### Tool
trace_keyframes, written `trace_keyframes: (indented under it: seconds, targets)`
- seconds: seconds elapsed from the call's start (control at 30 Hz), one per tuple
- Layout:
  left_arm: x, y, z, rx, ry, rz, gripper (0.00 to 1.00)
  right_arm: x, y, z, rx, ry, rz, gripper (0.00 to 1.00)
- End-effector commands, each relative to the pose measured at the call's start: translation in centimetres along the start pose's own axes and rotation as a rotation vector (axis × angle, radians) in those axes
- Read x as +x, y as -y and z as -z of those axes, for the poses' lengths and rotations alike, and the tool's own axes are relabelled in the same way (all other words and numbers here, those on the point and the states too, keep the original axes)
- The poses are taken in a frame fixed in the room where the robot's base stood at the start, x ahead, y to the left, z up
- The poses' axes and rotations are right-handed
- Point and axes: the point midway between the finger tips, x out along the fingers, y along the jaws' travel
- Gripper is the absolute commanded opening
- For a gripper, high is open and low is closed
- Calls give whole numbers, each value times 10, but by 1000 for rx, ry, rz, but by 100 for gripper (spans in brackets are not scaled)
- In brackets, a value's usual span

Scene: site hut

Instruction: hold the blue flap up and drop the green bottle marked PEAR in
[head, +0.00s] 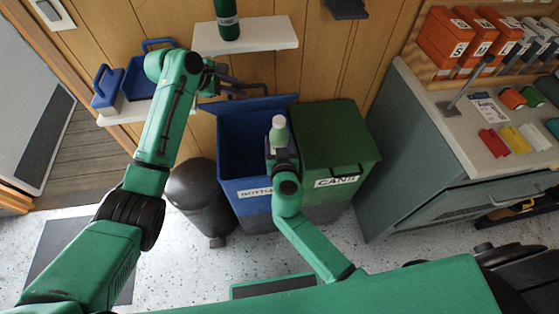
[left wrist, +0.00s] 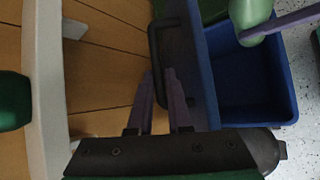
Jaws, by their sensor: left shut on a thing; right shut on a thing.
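The blue flap (head: 262,104) of the blue bin (head: 247,188) stands raised at the back of its opening. My left gripper (head: 236,86) is shut on the flap's dark handle (left wrist: 156,62), which shows between its fingers in the left wrist view (left wrist: 162,84). My right gripper (head: 280,150) is shut on a light green bottle (head: 279,132) with a pale cap, held upright over the right side of the blue bin's opening. The bottle also shows at the top of the left wrist view (left wrist: 250,14). Its marking cannot be read.
A green bin (head: 335,140) marked CANS stands closed, right beside the blue one. A dark green bottle (head: 228,22) stands on a white shelf (head: 262,38) above. A grey bin (head: 195,195) is at left, a workbench (head: 420,140) at right.

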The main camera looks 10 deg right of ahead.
Motion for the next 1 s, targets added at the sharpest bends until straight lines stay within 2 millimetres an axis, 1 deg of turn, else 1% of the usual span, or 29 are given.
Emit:
trace_keyframes:
  seconds: [0.03,0.1,0.2,0.3,0.4,0.87,0.9,0.93,0.97,1.0]
  targets:
    - [1,1,2,0,-2,3,0,3,-1,-11,-6,4,0,26]
    - [1,1,2,0,-2,3,0,7,-1,-24,-8,3,0,26]
    - [1,1,2,0,-3,3,0,12,-1,-41,-6,3,1,26]
    - [1,1,2,0,-3,3,0,15,-1,-51,-3,1,0,26]
    - [1,1,2,0,-3,3,0,16,-1,-55,0,1,1,26]
    - [1,1,2,0,-3,3,0,15,-1,-55,1,1,1,26]
    - [1,1,2,0,-3,3,0,15,-1,-55,1,1,0,82]
    - [1,1,2,0,-3,3,0,15,-1,-55,0,1,0,93]
    - [1,1,2,0,-3,3,0,15,-1,-55,1,1,0,100]
    - [1,1,2,0,-3,3,0,15,-1,-55,1,1,0,100]
